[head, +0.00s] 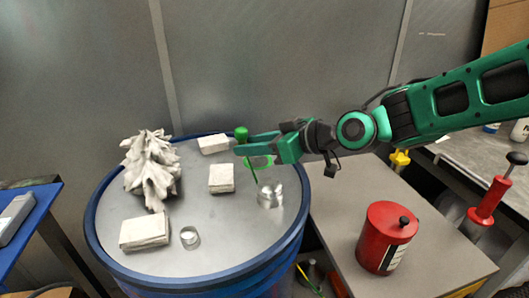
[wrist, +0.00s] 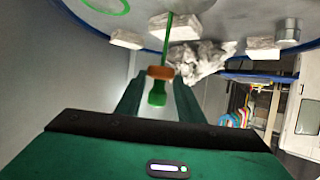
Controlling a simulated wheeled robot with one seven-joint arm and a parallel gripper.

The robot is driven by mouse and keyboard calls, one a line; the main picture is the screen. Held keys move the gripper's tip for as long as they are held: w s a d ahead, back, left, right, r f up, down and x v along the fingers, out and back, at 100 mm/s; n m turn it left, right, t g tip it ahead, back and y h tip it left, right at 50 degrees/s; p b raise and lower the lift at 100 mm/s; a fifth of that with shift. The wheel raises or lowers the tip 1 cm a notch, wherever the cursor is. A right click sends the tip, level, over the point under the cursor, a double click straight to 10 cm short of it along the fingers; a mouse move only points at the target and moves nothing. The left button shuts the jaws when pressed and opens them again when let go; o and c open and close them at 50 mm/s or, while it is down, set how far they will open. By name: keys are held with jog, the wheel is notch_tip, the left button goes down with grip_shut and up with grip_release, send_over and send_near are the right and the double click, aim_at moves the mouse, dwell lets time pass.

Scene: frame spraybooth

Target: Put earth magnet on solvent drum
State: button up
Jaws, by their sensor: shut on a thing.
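The solvent drum (head: 228,228) is a large blue drum with a grey metal lid, on the left in the head view. Its lid also shows upside down in the wrist view. My gripper (head: 241,146) is shut on the earth magnet (head: 241,133), a green knob with an orange-brown collar and a thin green line leading off it. In the wrist view the magnet (wrist: 158,92) sits between the fingertips. It is above the lid; any gap is hard to judge.
On the lid are several pale blocks (head: 145,232), a crumpled grey-white heap (head: 150,168), a small metal tin (head: 190,237) and a shiny metal piece (head: 271,195). A red can (head: 386,238) stands on the grey bench (head: 335,215) to the right.

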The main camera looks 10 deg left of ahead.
jog(key=w, duration=0.1)
send_over(265, 163)
notch_tip(265, 163, down, 7)
jog(key=shift+r, duration=0.1)
notch_tip(265, 163, down, 4)
jog(key=shift+f, duration=0.1)
jog(key=o, duration=1.2)
jog(key=shift+s, duration=0.1)
jog(key=shift+o, duration=0.2)
jog(key=v, duration=1.2)
jog(key=shift+d, duration=0.15)
